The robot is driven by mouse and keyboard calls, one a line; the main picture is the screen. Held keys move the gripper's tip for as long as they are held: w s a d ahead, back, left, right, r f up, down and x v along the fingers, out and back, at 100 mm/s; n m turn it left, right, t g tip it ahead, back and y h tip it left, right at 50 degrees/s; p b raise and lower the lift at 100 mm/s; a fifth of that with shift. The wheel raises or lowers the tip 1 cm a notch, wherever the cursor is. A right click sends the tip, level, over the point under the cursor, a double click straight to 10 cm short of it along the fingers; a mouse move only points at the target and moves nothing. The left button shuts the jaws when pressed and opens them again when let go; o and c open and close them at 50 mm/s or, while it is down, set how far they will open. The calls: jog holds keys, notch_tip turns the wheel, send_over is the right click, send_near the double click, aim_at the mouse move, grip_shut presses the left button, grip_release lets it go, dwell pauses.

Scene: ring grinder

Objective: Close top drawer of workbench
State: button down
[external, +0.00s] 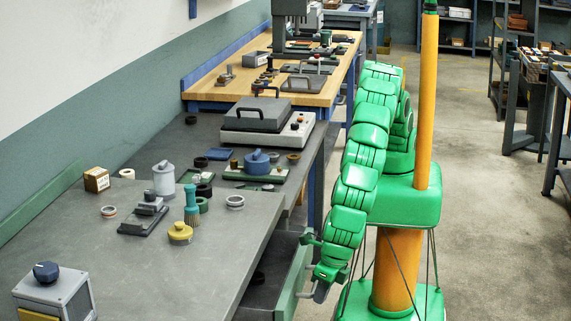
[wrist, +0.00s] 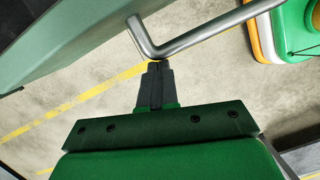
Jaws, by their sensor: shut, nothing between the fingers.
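The top drawer (external: 268,284) of the grey workbench (external: 185,262) stands pulled out under the right edge of the worktop. Its pale green front (external: 293,284) faces my arm. In the wrist view the green drawer front (wrist: 95,50) fills the upper left, with its bent grey metal handle (wrist: 205,32) in front. My gripper (wrist: 158,66) is shut and empty. Its fingertips are at the bend of the handle, very close to it; I cannot tell whether they touch. In the external view my green arm reaches down beside the drawer front, and the fingers are hard to make out.
Rings, a blue-topped jar (external: 191,205), a yellow knob-shaped part (external: 180,233) and a small box (external: 96,179) stand on the worktop. A wooden bench (external: 225,82) lies beyond. The concrete floor (external: 480,220) to the right is clear.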

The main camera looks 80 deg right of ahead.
jog(key=w, duration=1.3)
jog(key=shift+w, duration=0.2)
jog(key=shift+s+f, duration=0.1)
jog(key=shift+s, duration=0.35)
jog(key=s, duration=0.1)
jog(key=s+a+f, duration=0.1)
jog(key=s, duration=0.1)
jog(key=shift+s+a+f, duration=0.15)
jog(key=shift+s, duration=0.15)
jog(key=v, duration=1)
jog(key=shift+s, duration=0.2)
